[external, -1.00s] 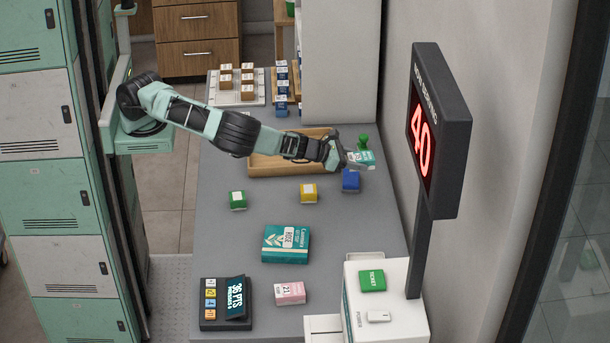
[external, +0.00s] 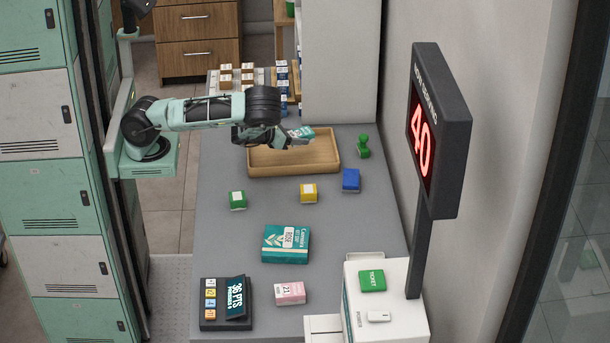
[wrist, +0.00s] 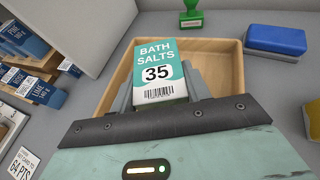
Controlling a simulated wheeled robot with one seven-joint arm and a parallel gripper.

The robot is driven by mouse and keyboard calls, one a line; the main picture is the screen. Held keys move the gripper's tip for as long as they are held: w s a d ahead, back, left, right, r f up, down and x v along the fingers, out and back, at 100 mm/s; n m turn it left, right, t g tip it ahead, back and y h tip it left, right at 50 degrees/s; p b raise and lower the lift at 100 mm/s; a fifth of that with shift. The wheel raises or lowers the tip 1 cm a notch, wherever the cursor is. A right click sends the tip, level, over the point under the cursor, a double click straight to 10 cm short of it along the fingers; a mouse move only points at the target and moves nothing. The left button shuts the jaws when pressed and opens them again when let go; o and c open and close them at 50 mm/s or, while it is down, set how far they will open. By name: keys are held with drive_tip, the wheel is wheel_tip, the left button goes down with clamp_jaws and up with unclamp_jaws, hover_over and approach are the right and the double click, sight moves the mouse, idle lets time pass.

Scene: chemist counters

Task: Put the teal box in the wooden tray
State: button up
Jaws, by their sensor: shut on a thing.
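The teal box (external: 301,133), with a white label reading "BATH SALTS 35", is held in my gripper (external: 288,137). In the wrist view the teal box (wrist: 158,72) sits between the fingers of my gripper (wrist: 160,92), which are shut on it. The wooden tray (external: 300,170) lies on the grey counter, and the box is above its back part in the external view. In the wrist view the tray (wrist: 225,75) shows behind and around the box. The part of the tray under the box and gripper is hidden.
Yellow (external: 308,193) and green (external: 237,200) boxes lie in front. A larger teal packet (external: 286,244) lies nearer. Shelves of small boxes (external: 283,82) and a white block (external: 338,60) are behind.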

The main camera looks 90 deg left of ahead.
sight(297, 155)
drive_tip(key=shift+f, duration=2.55)
drive_tip(key=shift+f, duration=0.1)
drive_tip(key=shift+f, duration=0.15)
drive_tip(key=o, duration=1)
